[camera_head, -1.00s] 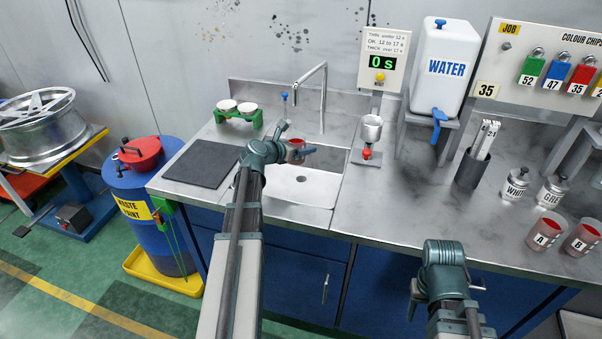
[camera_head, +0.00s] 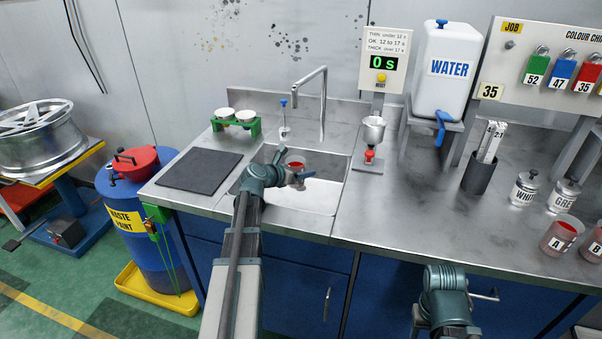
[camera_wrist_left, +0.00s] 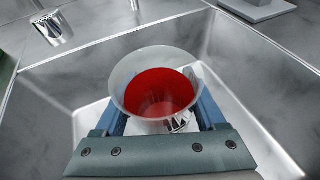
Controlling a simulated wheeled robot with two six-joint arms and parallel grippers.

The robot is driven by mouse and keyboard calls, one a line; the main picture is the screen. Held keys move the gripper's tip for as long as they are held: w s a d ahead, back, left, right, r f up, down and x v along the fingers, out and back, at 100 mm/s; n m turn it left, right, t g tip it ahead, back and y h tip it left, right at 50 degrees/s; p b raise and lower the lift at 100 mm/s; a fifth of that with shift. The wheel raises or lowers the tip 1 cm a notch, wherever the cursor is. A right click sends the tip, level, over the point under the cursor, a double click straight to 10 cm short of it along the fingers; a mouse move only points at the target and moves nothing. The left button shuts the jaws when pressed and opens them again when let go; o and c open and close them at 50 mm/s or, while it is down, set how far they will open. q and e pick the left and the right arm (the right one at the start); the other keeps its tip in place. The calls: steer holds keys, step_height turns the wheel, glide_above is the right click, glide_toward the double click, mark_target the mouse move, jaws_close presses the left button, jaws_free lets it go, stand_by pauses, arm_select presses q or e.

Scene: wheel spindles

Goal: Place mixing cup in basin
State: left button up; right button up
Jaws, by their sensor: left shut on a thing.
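The mixing cup (camera_head: 295,163), clear-walled with red paint inside, is held by my left gripper (camera_head: 298,174) over the basin (camera_head: 322,198). In the left wrist view the cup (camera_wrist_left: 158,88) is upright between the two blue fingers, which are shut on it. The walls of the basin (camera_wrist_left: 262,88) rise around it there. Whether the cup's base touches the basin floor is hidden. My right gripper (camera_head: 485,295) is low at the front right, clear of the counter; its fingers do not show clearly.
A tall faucet (camera_head: 323,105) and a blue-topped fitting (camera_head: 284,118) stand behind the basin. A steel funnel stand (camera_head: 372,140) is close on the right. Paint cups (camera_head: 561,233) stand far right.

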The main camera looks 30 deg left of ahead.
arm_select(q)
steer(key=shift+f+b, duration=0.55)
steer(key=shift+f, duration=0.05)
steer(key=o, duration=1.3)
steer(key=shift+r, duration=0.1)
